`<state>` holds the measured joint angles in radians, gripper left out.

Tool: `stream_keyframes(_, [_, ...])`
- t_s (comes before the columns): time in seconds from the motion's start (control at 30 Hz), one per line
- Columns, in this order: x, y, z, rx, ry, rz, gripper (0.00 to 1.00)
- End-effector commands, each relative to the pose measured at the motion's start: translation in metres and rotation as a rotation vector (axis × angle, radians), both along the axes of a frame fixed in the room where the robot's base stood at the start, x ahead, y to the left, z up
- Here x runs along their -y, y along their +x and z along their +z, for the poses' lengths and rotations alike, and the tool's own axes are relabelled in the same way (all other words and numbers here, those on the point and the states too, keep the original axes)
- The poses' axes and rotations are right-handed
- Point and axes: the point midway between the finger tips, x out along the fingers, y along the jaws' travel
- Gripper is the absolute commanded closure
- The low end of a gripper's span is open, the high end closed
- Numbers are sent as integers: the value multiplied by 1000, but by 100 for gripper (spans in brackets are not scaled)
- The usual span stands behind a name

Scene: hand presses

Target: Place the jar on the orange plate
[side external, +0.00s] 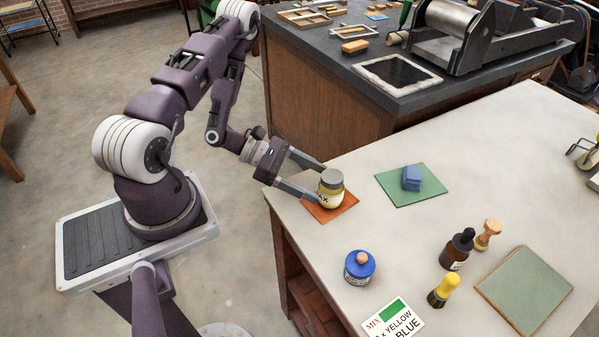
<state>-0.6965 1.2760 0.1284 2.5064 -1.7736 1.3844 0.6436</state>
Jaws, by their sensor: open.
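A yellow jar (330,193) with a grey lid and dark lettering stands upright on the orange plate (322,214), near the left edge of the pale table. The plate is a flat square, partly covered by the jar and a finger. My gripper (320,183) is open, with one finger behind the jar and the other at its front left. I cannot tell whether either finger touches the jar. A second jar (360,267), blue with a wooden knob, stands closer to the camera on the bare table.
A blue block (411,178) lies on a green plate (424,192) to the right. The table centre is clear.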

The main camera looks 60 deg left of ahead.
Motion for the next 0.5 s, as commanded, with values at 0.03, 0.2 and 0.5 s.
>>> stream_keyframes(0.03, [-11,-8,5,1,4,5,23])
stream_keyframes(0.2, [-35,-33,20,2,2,3,23])
stream_keyframes(0.5, [-7,-25,93,140,77,-276,23])
